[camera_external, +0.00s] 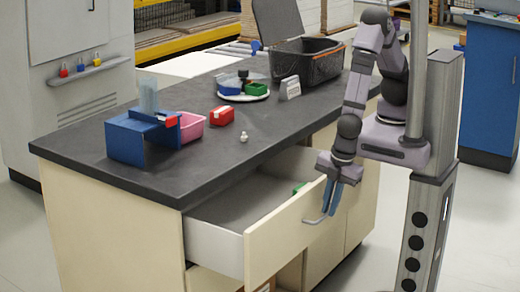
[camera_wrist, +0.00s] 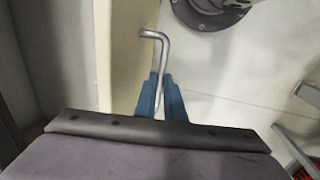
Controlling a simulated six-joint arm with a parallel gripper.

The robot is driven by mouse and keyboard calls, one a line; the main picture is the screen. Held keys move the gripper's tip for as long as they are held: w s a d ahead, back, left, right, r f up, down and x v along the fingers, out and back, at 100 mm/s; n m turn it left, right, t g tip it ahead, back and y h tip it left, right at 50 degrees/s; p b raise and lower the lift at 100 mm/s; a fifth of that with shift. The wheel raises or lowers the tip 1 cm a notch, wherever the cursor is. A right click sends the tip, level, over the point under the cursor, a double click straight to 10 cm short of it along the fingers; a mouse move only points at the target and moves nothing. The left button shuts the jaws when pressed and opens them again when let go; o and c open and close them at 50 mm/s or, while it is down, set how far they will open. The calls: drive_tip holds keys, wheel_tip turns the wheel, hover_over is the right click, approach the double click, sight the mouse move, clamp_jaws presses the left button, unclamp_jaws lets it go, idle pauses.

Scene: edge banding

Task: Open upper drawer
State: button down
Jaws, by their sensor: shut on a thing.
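The upper drawer (camera_external: 275,237) of the cream workbench is pulled far out, with its white side and grey inside showing. A metal bar handle (camera_external: 313,220) is on its front; it also shows in the wrist view (camera_wrist: 155,36). My gripper (camera_external: 329,205) is at the drawer front, its blue fingers shut on the handle. In the wrist view my gripper (camera_wrist: 160,100) has the handle's bar running down between its fingers. The gripped part of the bar is mostly hidden. Something green (camera_external: 299,188) lies inside the drawer near the front.
The dark worktop (camera_external: 270,150) carries a blue dispenser (camera_external: 126,138), a pink bin (camera_external: 192,127), a red box (camera_external: 221,116), a round tray with small bins and a black crate (camera_external: 318,62). A lower opening below the drawer shows something brown. Floor in front is clear.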

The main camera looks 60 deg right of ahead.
drive_tip(key=s, duration=0.7)
drive_tip(key=shift+b, duration=0.35)
drive_tip(key=c, duration=1.8)
unclamp_jaws()
drive_tip(key=shift+c, duration=0.2)
wheel_tip(320, 180, up, 7)
drive_tip(key=s, duration=0.1)
drive_tip(key=shift+s+r, duration=0.15)
drive_tip(key=shift+s, duration=0.05)
